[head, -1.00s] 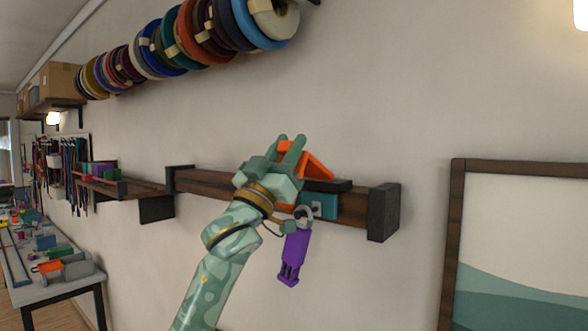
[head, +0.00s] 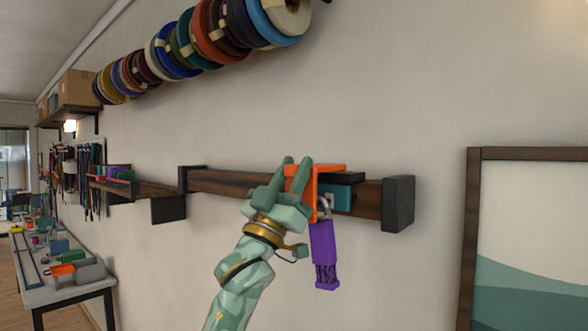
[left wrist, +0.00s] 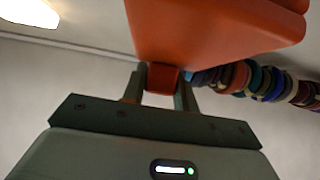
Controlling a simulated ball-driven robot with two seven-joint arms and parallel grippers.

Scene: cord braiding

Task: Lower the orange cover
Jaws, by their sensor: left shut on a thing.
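The orange cover (head: 327,170) is an angled piece at the right part of a wooden wall rail. Its top is about level and its front face hangs down beside the teal block (head: 341,197). My left gripper (head: 297,170) is at the cover's left side. In the left wrist view, the gripper fingers (left wrist: 163,82) are shut on a small orange tab of the cover (left wrist: 205,30), which fills the top of that picture. A purple piece (head: 323,245) hangs from a metal ring just below the cover. My right gripper is out of view.
The wooden rail (head: 230,183) has a dark end block (head: 398,203). Several cord spools (head: 215,35) hang above. A framed picture (head: 473,240) is at right. A workbench (head: 65,292) stands at far left. The wall below the rail is clear.

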